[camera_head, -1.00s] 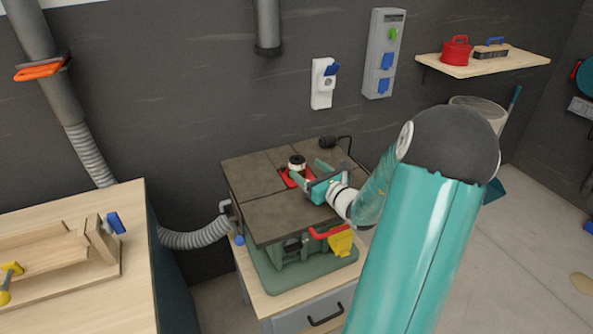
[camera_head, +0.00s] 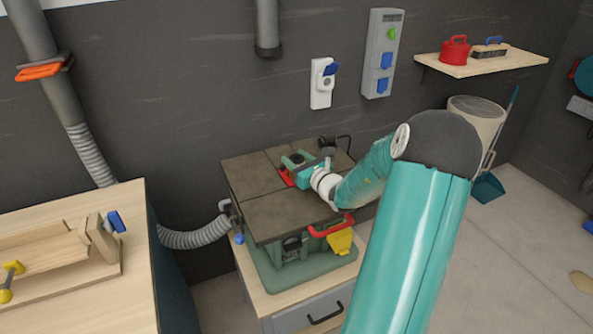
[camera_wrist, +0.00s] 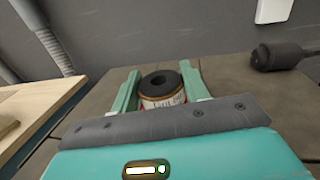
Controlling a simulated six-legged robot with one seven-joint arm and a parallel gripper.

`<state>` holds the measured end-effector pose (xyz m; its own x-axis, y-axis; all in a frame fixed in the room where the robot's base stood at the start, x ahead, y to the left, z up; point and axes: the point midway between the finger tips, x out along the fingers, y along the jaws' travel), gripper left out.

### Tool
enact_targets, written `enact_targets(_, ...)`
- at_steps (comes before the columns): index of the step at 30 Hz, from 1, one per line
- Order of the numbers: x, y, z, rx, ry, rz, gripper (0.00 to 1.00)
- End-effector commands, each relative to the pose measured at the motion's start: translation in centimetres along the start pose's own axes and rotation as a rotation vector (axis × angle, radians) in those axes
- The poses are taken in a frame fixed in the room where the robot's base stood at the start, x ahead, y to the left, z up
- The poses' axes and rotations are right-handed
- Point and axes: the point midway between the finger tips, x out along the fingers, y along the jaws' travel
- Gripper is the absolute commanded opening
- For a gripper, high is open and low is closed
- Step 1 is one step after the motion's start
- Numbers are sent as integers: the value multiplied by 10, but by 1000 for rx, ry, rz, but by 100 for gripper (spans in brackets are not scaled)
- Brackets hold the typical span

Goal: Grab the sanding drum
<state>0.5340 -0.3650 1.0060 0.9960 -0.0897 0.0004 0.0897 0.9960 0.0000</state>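The sanding drum (camera_wrist: 163,93) shows in the wrist view as a short upright cylinder with a dark top, a hole in its middle and a pale printed band. It stands on the grey machine table (camera_head: 280,212). My gripper (camera_wrist: 161,72) is open, with one green finger at each side of the drum. The fingers are very close to the drum's sides; I cannot tell if they touch it.
A dark knob-like part (camera_head: 327,142) with a cable lies at the table's back edge, right of my gripper. A wooden bench (camera_head: 100,290) stands at the left. The wall is close behind. The table's front left is clear.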

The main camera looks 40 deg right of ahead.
Motion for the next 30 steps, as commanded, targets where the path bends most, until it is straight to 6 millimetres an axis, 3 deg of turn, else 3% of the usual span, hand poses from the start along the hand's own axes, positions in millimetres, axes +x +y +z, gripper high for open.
enact_targets(2,0,0,0,0,0,0,18)
enact_targets(14,0,0,8,-2,-1,1,18)
enact_targets(20,0,0,32,-6,-2,1,18)
enact_targets(30,-30,25,78,-8,-2,1,18)
